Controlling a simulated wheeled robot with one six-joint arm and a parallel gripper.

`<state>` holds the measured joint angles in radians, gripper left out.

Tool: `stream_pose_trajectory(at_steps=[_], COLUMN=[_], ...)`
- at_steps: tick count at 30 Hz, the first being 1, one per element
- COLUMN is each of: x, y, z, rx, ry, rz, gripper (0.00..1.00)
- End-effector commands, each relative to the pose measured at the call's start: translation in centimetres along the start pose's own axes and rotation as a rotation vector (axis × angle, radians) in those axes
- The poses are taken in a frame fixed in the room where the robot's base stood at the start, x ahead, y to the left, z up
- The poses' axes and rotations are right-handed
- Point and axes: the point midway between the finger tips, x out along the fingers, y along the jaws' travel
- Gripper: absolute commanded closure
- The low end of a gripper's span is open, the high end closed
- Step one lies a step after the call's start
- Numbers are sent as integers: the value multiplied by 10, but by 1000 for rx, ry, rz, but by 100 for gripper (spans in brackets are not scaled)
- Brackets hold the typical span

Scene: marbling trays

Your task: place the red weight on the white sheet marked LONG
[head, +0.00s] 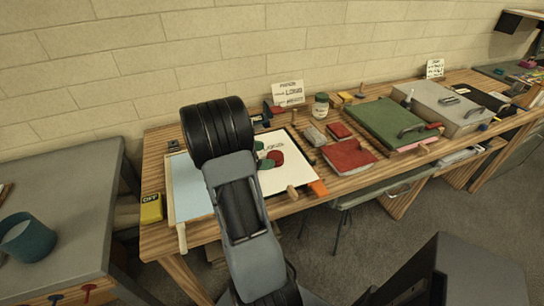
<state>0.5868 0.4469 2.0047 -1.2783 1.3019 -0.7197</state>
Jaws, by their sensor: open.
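A white sheet (298,173) lies in a dark-edged frame on the wooden bench, partly covered by my arm. Small dark lettering near its top is too small to read surely. A small red block (340,130) and a larger flat red piece (348,157) lie to the right of the sheet. My arm reaches up across the left part of the bench; its gripper does not show and may be hidden behind the arm.
A pale blue tray (188,187) is left of the sheet, with a yellow OFF block (151,208) beside it. A jar (320,105), grey block (315,136), green board (384,126) and grey case (452,105) crowd the right. A sign (289,93) stands behind.

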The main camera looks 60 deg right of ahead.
Motion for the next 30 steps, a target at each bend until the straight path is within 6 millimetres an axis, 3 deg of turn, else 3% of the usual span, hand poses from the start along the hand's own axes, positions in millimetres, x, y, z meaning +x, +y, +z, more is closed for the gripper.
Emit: stream_pose_trajectory(at_steps=[3,9,20,25,30], x=[-24,-55,-76,-108,-171], y=[0,0,-2,-28,-87], z=[-1,0,0,-4,-21], rx=[0,0,9,158,444], ry=[1,1,11,182,556], rz=[4,1,1,16,-14], gripper=[7,7,7,7,7])
